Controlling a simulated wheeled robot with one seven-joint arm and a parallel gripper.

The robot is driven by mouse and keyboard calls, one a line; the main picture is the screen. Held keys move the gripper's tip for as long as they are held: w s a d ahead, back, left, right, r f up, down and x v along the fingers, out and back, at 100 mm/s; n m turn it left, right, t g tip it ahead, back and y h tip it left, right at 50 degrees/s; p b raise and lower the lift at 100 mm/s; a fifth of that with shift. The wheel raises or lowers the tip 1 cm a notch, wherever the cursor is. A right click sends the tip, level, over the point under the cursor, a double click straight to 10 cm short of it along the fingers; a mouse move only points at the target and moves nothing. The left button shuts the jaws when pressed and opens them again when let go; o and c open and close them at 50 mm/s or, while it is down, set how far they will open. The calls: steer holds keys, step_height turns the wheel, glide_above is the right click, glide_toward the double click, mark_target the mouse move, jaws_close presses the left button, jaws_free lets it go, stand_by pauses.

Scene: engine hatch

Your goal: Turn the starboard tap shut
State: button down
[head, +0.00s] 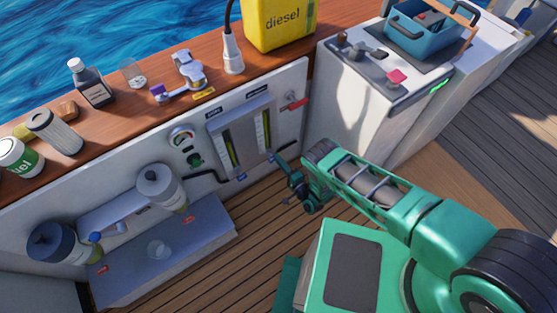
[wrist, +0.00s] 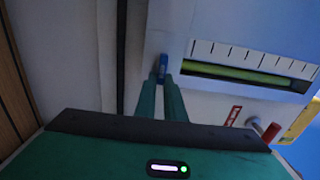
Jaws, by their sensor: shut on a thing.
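Two upright sight gauges sit in a grey panel on the white hatch wall: a left gauge (head: 227,150) and a right gauge (head: 262,130). The blue tap (wrist: 163,63) at the end of the right gauge is between my fingertips. My gripper (head: 276,158) reaches it from the lower right in the head view. In the wrist view my gripper (wrist: 161,84) shows two green fingers shut on the blue handle. The fingers partly hide the handle, so its exact angle is hard to tell. Another blue tap (head: 241,177) is below the left gauge.
A red-handled valve (head: 297,104) is right of the gauges; it also shows in the wrist view (wrist: 271,132). A round dial (head: 181,137) and filter canisters (head: 160,188) are to the left. A yellow diesel can (head: 280,22) stands on the wooden ledge above.

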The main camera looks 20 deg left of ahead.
steer(key=shift+d+f, duration=0.2)
stand_by(0.3)
steer(key=c, duration=1.9)
jaws_free()
steer(key=shift+c, duration=0.2)
steer(key=shift+o, duration=0.5)
steer(key=shift+a, duration=0.15)
steer(key=v, duration=1.1)
